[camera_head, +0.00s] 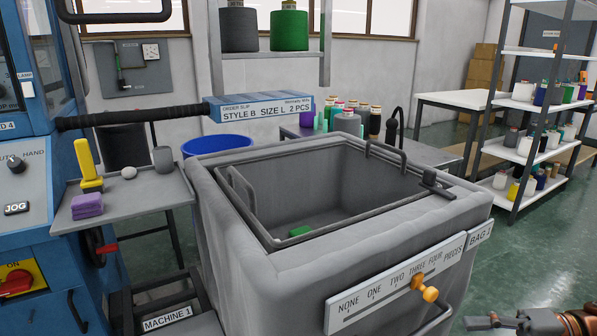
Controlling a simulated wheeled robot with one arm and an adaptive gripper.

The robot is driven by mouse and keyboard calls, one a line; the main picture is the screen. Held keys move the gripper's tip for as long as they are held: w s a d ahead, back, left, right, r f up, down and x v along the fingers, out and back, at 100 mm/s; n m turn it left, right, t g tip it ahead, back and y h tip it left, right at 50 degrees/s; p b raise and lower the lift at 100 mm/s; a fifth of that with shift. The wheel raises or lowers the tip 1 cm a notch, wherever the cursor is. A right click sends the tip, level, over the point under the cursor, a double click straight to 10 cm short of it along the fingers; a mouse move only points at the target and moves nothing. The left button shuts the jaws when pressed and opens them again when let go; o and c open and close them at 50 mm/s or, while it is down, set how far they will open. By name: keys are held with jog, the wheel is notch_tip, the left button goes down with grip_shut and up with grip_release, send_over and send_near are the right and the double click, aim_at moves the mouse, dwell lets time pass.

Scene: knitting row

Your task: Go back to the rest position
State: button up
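Part of my gripper (497,322) shows at the bottom right corner, low and to the right of the grey fabric bin (240,240). It is apart from the bin in the picture. The lower part of it is cut off by the frame edge, so I cannot tell whether it is open or shut. I see nothing held in it. The bin has a slider scale (395,285) on its front reading NONE to FOUR PIECES, with an orange knob (430,294) toward the right end. A small green piece (300,231) lies inside the bin.
A blue machine (30,130) with a side tray (130,192) stands at the left. An order slip board (265,107) reads STYLE B SIZE L 2 PCS. A shelf rack (520,150) with yarn cones stands at the back right. Green floor (540,240) is clear at right.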

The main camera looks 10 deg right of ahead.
jog(key=s+a+r+n+g+h+p, duration=0.1)
jog(key=a+r+n+g+h+p, duration=0.2)
jog(key=a+r+p, duration=0.4)
jog(key=s+a+r+n+g+h+p, duration=0.1)
jog(key=s+a+r+g+h+p, duration=0.25)
jog(key=a, duration=0.65)
jog(key=s+r+n+h+p, duration=0.1)
jog(key=s+r+h+p, duration=0.6)
jog(key=p, duration=0.7)
notch_tip(320, 180, up, 2)
jog(key=shift+s+r+h, duration=0.2)
jog(key=shift+s+h, duration=0.15)
jog(key=shift+h, duration=0.5)
